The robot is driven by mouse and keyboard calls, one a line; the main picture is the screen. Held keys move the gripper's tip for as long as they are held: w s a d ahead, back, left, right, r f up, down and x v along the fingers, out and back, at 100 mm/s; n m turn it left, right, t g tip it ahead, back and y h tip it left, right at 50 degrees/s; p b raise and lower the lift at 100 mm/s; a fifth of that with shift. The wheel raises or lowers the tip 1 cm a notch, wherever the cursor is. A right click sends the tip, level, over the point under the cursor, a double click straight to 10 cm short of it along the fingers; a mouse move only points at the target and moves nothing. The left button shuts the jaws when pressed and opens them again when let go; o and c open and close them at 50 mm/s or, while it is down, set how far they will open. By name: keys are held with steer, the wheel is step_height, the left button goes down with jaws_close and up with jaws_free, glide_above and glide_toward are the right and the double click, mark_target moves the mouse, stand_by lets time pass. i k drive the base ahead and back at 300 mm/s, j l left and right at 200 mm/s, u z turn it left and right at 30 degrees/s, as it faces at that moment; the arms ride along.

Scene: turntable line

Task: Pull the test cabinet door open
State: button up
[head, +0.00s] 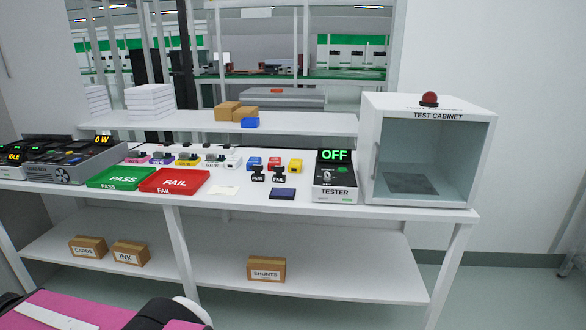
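The test cabinet (420,116) is a white box labelled TEST CABINET, standing at the right end of the workbench. Its front has a see-through, bluish door (432,150) that looks shut. A thin upright handle (376,160) shows near the door's left edge. A dark flat pad (411,184) lies on the floor inside, and I see nothing else in there. A red dome lamp (429,99) sits on top. My gripper is not in view.
The white workbench (330,209) carries a tester (335,178) reading OFF just left of the cabinet. Further left are a red FAIL tray (174,181), a green PASS tray (121,178) and small coloured devices. Cartons sit on the lower shelf (345,277).

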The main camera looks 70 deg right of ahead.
mark_target(493, 120)
steer(key=z, duration=2.55)
